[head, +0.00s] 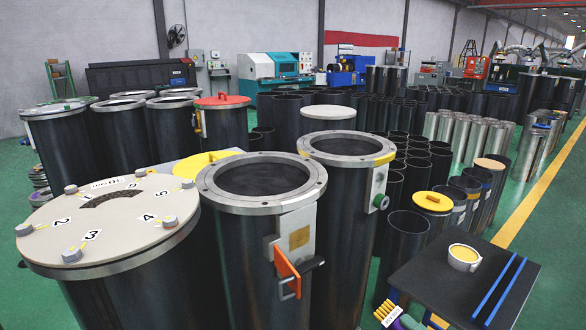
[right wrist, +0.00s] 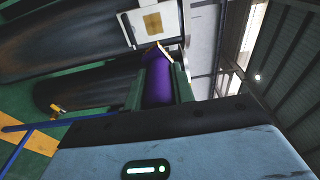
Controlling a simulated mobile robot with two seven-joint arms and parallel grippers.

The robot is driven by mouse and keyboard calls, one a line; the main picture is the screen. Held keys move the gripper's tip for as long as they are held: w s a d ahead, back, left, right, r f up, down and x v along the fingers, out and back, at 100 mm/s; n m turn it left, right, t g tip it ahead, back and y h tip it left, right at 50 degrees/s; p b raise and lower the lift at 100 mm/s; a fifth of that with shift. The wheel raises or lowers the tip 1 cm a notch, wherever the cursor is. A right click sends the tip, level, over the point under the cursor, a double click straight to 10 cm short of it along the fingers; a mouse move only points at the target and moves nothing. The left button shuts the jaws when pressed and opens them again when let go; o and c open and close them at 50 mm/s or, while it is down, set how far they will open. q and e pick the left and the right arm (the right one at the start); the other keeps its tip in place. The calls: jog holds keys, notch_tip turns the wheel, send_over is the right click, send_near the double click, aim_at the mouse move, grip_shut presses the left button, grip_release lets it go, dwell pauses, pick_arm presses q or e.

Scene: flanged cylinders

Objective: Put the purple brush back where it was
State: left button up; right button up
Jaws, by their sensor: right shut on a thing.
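The purple brush (right wrist: 158,82) is between the two dark green fingers of my right gripper (right wrist: 160,72) in the right wrist view. The gripper is shut on it, and a tan edge shows at its far end. In the head view a purple piece (head: 411,322) shows at the bottom edge, beside yellow bristles and a white label; most of it is cut off. It is near the left side of the dark table (head: 440,285). My left gripper is in neither view.
The table bears a yellow-filled cup (head: 463,258) and two blue rails (head: 498,285). Tall flanged cylinders stand to the left, one with an orange latch (head: 287,272). A cylinder with a numbered pale lid (head: 110,225) is at far left. Smaller pipes crowd behind the table.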

jog(key=shift+s+d+f, duration=0.15)
jog(key=shift+s+d, duration=0.2)
jog(key=shift+d, duration=0.25)
jog(key=n+b, duration=0.1)
jog(key=n, duration=0.3)
jog(key=n+b, duration=0.2)
jog(key=n, duration=0.1)
jog(key=n+b, duration=0.2)
jog(key=n, duration=0.2)
jog(key=shift+f+n, duration=0.3)
jog(key=shift+r+n, duration=0.1)
jog(key=shift+n, duration=0.2)
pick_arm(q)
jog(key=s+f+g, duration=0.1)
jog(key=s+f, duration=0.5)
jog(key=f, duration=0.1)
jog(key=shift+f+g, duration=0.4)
pick_arm(e)
jog(key=shift+r, duration=0.2)
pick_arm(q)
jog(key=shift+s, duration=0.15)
